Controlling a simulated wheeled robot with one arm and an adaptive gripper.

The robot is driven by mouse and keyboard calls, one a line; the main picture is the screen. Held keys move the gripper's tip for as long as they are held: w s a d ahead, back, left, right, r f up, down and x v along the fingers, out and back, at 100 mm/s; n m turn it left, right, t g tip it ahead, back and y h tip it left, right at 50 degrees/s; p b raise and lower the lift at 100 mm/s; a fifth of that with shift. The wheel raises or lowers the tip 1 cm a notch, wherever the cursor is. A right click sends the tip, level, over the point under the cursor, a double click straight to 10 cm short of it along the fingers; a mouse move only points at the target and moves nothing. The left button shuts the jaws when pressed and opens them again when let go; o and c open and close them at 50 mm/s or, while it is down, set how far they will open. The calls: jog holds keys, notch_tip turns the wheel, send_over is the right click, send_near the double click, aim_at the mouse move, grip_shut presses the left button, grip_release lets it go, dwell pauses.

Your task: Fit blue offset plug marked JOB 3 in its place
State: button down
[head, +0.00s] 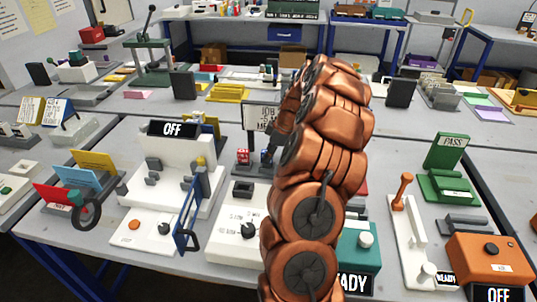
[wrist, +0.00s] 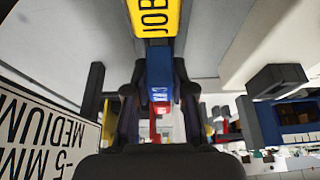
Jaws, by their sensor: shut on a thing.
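My gripper (wrist: 158,88) is shut on the blue plug (wrist: 159,72) in the wrist view, with one dark finger on each side of it. The plug carries a small white marking that I cannot read fully. A yellow piece lettered JOB (wrist: 153,18) shows just beyond the plug at the top; I cannot tell whether they touch. Which place belongs to the plug is not clear.
A white sign reading -5 MM MEDIUM (wrist: 45,135) stands close at left in the wrist view. A green READY box (head: 358,246) and an orange OFF box (head: 490,260) are right.

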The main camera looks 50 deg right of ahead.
jog(key=shift+f+b, duration=0.4)
jog(key=shift+f, duration=0.05)
jog(key=c, duration=0.9)
grip_release()
jog(key=v, duration=1.2)
jog(key=shift+w+a+r, duration=0.1)
